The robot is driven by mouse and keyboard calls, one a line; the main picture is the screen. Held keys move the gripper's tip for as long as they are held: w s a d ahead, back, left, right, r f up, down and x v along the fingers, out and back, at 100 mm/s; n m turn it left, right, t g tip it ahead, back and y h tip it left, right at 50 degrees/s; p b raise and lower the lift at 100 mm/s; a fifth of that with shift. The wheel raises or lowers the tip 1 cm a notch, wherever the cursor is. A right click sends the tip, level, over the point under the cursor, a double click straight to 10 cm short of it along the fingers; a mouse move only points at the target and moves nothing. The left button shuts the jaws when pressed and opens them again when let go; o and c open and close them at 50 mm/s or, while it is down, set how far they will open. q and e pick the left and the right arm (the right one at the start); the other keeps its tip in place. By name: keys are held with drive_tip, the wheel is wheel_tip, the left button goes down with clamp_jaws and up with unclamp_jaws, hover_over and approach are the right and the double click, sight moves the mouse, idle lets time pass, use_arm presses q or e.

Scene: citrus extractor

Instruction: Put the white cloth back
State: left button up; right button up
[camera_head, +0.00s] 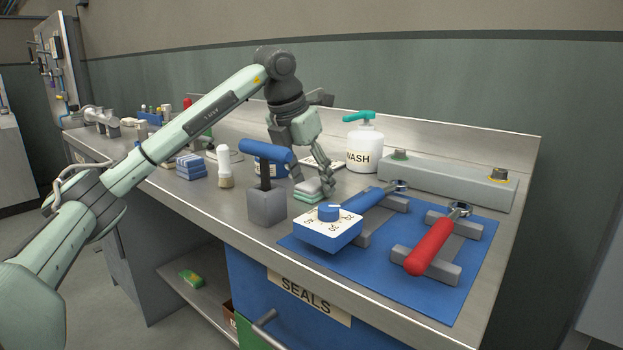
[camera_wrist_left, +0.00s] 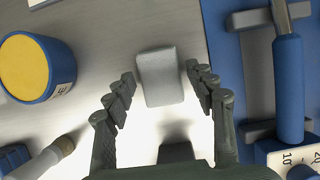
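The white cloth (camera_head: 312,185) is a small folded pad lying on the bench, with a pale green layer showing under it in the head view. In the left wrist view the cloth (camera_wrist_left: 160,78) is a light grey-white block between my fingertips. My left gripper (camera_head: 314,170) is above the cloth, pointing down. Its fingers (camera_wrist_left: 160,76) are spread on either side of the cloth, with narrow gaps showing. The fingers partly cover the cloth in the head view. My right gripper is not in view.
A blue mallet (camera_head: 266,152) stands in a grey block just in front. A blue dial box (camera_head: 328,232) and a red-handled wrench (camera_head: 430,247) are on a blue mat (camera_head: 440,308) to the right. A WASH bottle (camera_head: 364,150) and yellow-topped blue tin (camera_wrist_left: 36,68) stand nearby.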

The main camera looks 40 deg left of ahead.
use_arm(q)
drive_tip(key=shift+r, duration=0.45)
drive_tip(key=p+v, duration=0.1)
drive_tip(key=v, duration=1)
drive_tip(key=shift+s+r, duration=0.15)
drive_tip(key=shift+r, duration=0.05)
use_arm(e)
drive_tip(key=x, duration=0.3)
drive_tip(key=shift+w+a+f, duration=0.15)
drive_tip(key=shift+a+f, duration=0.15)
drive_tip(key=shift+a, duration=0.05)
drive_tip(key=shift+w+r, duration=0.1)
